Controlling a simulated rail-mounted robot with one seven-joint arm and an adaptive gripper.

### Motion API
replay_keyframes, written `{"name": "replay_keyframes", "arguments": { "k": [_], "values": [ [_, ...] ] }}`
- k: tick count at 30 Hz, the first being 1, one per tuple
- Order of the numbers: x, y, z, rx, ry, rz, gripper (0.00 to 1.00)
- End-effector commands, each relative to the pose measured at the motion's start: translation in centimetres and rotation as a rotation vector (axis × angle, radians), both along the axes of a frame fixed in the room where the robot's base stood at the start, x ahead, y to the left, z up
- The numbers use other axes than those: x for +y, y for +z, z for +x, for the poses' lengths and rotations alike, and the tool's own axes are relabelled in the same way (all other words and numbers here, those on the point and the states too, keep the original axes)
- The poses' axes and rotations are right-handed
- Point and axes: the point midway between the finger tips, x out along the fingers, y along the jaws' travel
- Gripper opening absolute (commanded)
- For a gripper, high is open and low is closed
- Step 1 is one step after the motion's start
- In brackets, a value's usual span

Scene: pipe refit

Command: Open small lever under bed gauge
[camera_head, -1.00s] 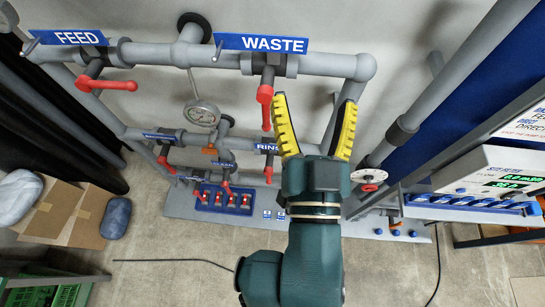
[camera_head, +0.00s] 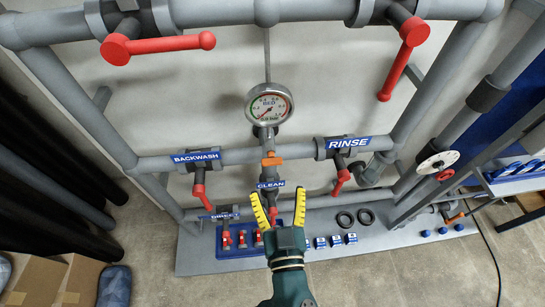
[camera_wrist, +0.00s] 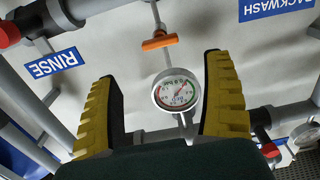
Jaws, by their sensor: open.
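The bed gauge (camera_head: 269,105) is a round dial on a vertical stem above the middle pipe. The small orange lever (camera_head: 272,160) sits just under it and lies crosswise to the stem. In the wrist view, which shows the labels upside down, the orange lever (camera_wrist: 160,41) is above the gauge (camera_wrist: 176,91). My gripper (camera_head: 279,198) has yellow pads spread wide and is empty. In the head view it appears below the lever, over the CLEAN label area. In the wrist view the gauge shows between the fingers of my gripper (camera_wrist: 163,68); nothing is held.
Red-handled valves flank the lever at BACKWASH (camera_head: 199,185) and RINSE (camera_head: 341,180). The CLEAN label (camera_head: 270,184) and a red handle are close to my fingers. Large red handles (camera_head: 160,44) are above. A blue tray (camera_head: 237,251) with red items is below.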

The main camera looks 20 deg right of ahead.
Motion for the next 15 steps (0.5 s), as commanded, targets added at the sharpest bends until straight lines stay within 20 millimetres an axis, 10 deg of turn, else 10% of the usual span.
{"name": "replay_keyframes", "arguments": {
  "k": [15],
  "values": [
    [-2.9,0.0,9.1,0.0,-0.001,-0.001,0.83]
  ]
}}
